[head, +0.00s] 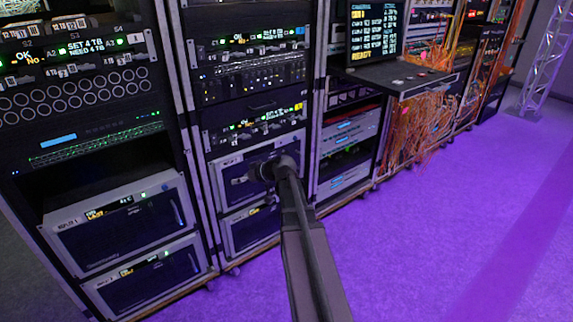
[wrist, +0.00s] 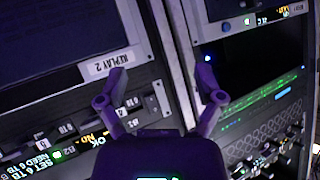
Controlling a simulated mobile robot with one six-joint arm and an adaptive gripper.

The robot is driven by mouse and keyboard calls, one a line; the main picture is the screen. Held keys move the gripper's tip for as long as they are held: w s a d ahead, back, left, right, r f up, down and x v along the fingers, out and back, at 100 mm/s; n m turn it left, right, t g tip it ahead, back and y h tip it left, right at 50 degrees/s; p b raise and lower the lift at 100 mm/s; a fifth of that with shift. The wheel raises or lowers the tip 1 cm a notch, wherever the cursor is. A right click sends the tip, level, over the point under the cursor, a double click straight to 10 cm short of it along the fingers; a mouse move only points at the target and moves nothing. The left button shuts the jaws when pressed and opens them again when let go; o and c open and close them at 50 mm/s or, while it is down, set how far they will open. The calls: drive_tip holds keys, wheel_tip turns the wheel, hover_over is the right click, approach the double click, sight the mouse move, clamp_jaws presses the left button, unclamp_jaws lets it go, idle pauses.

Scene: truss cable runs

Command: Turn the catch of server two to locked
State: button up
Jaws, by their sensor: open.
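In the head view, the server marked as a replay unit (head: 228,162) sits low in the middle rack, behind the end of my arm. The wrist view is turned, and there a white label reading REPLAY 2 (wrist: 108,65) is on that server's frame, beside its dark front. My gripper (wrist: 163,86) is open, its two fingers apart with nothing between them. One finger is over the frame near the label, the other over the neighbouring rack. In the head view the arm's end covers part of the server. I cannot make out the catch or its position.
The left rack holds two similar grey units, the upper one (head: 120,222) labelled and lit. Rack posts (wrist: 178,60) stand close by the fingers. A shelf (head: 400,80) with a screen (head: 374,32) and orange cables (head: 415,125) is to the right. The purple floor (head: 440,220) is clear.

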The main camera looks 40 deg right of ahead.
drive_tip(key=w+d+f+m+t+h+b, duration=0.1)
drive_tip(key=d+f+t+b, duration=0.1)
drive_tip(key=d+b, duration=0.45)
drive_tip(key=w+d+f+t+h+b, duration=0.1)
drive_tip(key=d+f+t+b, duration=0.2)
drive_tip(key=d, duration=0.6)
drive_tip(key=m+t+h+b, duration=0.2)
drive_tip(key=t+h+b, duration=0.15)
drive_tip(key=b, duration=0.25)
approach(288, 154)
drive_tip(key=s, duration=0.3)
drive_tip(key=shift+w+a+r+g+h, duration=0.1)
drive_tip(key=shift+r+g+h, duration=0.15)
drive_tip(key=shift+r+g, duration=0.15)
drive_tip(key=shift+w+n, duration=0.15)
drive_tip(key=shift+n, duration=0.15)
drive_tip(key=w, duration=1.3)
drive_tip(key=shift+w+a, duration=0.1)
drive_tip(key=shift+w, duration=0.15)
drive_tip(key=c, duration=1.2)
